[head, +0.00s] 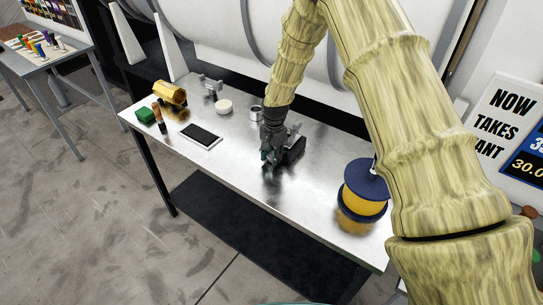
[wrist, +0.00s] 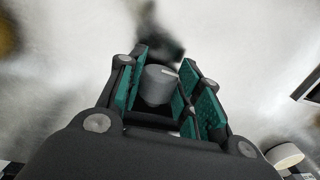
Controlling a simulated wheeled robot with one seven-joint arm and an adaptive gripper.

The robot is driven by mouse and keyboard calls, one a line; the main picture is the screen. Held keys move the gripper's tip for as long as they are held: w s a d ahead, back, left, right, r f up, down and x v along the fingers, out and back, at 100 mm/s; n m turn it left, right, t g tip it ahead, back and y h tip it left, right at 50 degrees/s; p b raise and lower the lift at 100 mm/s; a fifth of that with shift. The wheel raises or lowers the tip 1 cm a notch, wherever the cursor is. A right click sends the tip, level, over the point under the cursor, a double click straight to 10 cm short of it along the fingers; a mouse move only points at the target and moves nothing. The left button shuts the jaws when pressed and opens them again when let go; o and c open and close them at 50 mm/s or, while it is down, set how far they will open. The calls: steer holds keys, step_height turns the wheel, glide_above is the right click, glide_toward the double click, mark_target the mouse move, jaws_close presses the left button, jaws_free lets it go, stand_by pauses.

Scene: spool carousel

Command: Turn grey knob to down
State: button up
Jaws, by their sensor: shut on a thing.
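The grey knob (wrist: 159,86) is a short round cylinder in the wrist view, with a small light mark near its upper right edge. My gripper (wrist: 165,95) has its green-padded fingers on both sides of the knob and is shut on it. In the head view my gripper (head: 271,153) points down at the middle of the metal table, beside a dark device (head: 294,150). The knob itself is hidden behind my fingers there.
The metal table (head: 240,184) also holds a yellow spool with blue flanges (head: 365,190) at right. A tablet (head: 201,136), white roll (head: 224,105), green block (head: 145,115) and gold cylinder (head: 171,95) lie at left. The front middle is clear.

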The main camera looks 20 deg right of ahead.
steer(key=shift+w+d+r, duration=0.2)
steer(key=o, duration=0.7)
steer(key=shift+c, duration=0.2)
steer(key=o, duration=0.4)
steer(key=shift+s, duration=0.15)
steer(key=shift+c, duration=0.2)
steer(key=shift+a, duration=0.15)
step_height(320, 180, up, 12)
steer(key=shift+s+d, duration=0.3)
steer(key=shift+f, duration=0.1)
